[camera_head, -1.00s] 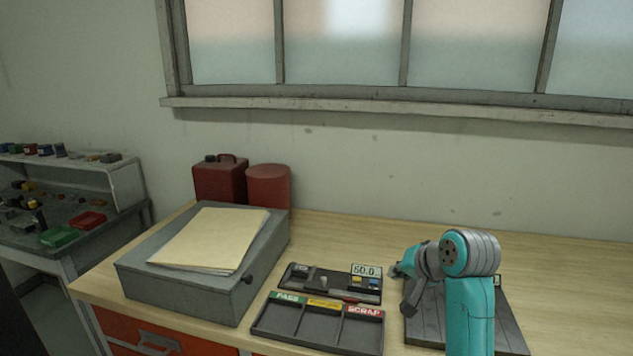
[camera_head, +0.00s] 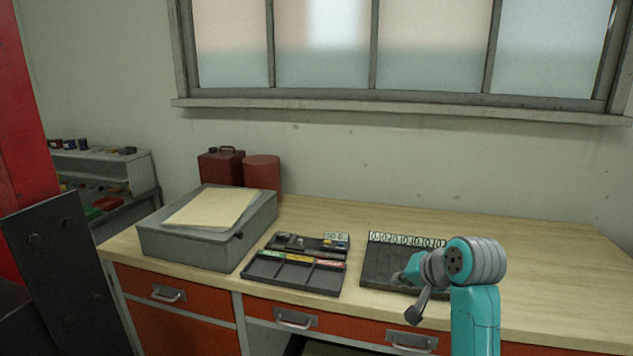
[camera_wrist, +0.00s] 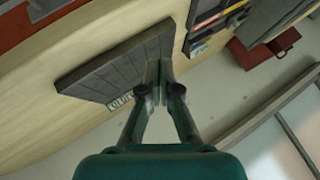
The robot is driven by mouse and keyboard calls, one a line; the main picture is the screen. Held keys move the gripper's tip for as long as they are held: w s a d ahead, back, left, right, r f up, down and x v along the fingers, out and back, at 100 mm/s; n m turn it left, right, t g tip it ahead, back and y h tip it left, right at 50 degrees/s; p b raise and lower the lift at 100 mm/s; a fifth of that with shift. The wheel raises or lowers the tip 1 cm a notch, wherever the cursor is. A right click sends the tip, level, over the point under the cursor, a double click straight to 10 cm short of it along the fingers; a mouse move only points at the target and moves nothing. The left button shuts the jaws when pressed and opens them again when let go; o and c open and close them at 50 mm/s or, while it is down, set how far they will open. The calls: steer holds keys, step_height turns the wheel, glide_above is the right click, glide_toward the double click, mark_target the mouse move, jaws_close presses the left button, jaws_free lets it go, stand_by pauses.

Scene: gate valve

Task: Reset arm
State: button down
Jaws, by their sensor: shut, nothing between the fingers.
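My arm (camera_head: 475,310) is teal and grey and stands at the right in the head view, folded in front of the workbench. My gripper (camera_wrist: 158,78) shows in the wrist view with its two dark fingers together and nothing between them. It appears over or in front of the dark slotted board (camera_wrist: 110,68); the gap to it is unclear. The same board (camera_head: 385,262), with a row of number labels, lies on the bench behind my arm in the head view, partly hidden by it.
The wooden bench (camera_head: 530,235) has orange drawers below. A tray with three coloured labels (camera_head: 292,272), a gauge panel, a grey box (camera_head: 205,245) with papers and red containers (camera_head: 222,168) stand left. A red post (camera_head: 20,150) with a dark plate is close at far left.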

steer(key=s+a+f+t, duration=0.1)
steer(key=s+f, duration=0.3)
steer(key=f, duration=0.5)
steer(key=s+f, duration=0.4)
steer(key=f, duration=0.6)
steer(key=s+f+t+h, duration=0.2)
steer(key=s+f, duration=0.7)
steer(key=s, duration=0.5)
steer(key=s+f+n+t+h, duration=0.1)
steer(key=s+n, duration=0.1)
steer(key=s, duration=1.6)
steer(key=s+r+n+t, duration=0.1)
steer(key=s+r, duration=0.4)
steer(key=s, duration=0.3)
steer(key=s+r+n+t, duration=0.1)
steer(key=s+r, duration=0.3)
steer(key=s, duration=0.5)
steer(key=shift+d+r+n, duration=0.25)
steer(key=shift+r+n, duration=0.15)
